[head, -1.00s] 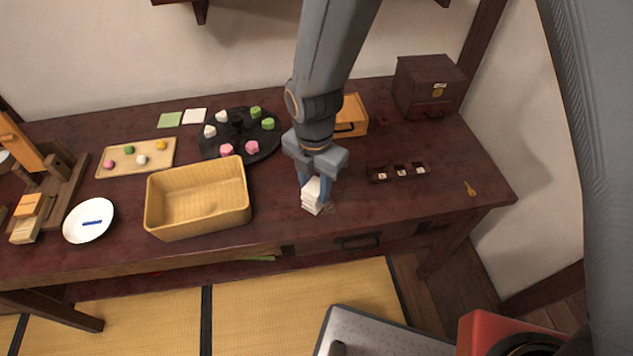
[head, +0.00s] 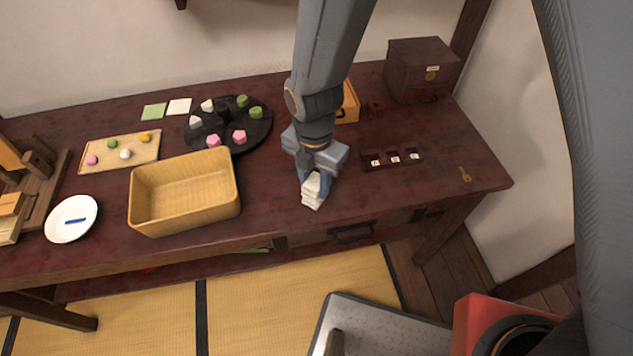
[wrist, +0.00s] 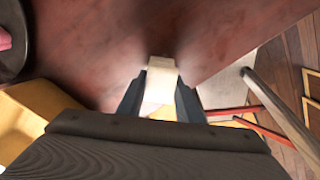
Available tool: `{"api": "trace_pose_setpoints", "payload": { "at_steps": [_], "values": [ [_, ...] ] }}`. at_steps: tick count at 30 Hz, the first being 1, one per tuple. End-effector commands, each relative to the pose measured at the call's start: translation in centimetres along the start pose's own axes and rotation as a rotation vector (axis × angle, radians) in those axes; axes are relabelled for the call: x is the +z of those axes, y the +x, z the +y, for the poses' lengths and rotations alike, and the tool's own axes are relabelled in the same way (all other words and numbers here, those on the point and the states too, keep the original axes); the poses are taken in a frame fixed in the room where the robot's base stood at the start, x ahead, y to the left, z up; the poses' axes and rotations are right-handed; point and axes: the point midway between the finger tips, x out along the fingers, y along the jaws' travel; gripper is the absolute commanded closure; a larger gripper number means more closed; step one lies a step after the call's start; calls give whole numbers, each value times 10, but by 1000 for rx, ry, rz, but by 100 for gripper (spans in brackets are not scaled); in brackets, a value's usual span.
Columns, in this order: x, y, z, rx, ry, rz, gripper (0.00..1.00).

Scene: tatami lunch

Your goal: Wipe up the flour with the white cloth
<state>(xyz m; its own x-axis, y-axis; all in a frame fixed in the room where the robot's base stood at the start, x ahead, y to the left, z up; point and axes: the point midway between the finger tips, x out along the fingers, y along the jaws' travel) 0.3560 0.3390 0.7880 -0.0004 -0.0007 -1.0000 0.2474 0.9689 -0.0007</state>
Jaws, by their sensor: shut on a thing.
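The white cloth (head: 312,190) is a folded, bunched pale piece near the front edge of the dark red table (head: 270,205). My gripper (head: 313,176) points down and is shut on it. In the wrist view the cloth (wrist: 161,78) sits between my two fingers (wrist: 160,95). The cloth's lower end is at or very near the tabletop; I cannot tell whether it touches. I cannot make out any flour clearly in the current views; the cloth and gripper hide part of the surface.
A wooden basket (head: 184,226) stands left of my gripper. A black round tray (head: 258,130) with several sweets lies behind. A small dark tray (head: 380,164) and a brass key (head: 465,174) lie to the right. A white plate (head: 86,210) is far left.

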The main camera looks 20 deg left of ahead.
Motion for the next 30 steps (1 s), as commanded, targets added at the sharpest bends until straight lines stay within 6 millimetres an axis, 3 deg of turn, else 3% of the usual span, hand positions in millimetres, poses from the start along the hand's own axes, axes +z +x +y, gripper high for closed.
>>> {"api": "trace_pose_setpoints", "payload": {
  "at_steps": [8, 11, 30],
  "values": [
    [-2, -5, 15, 0, 15, 0, 89],
    [-2, -24, 15, 4, 15, -2, 89],
    [2, -78, 12, 1, 22, -1, 89]
  ]
}}
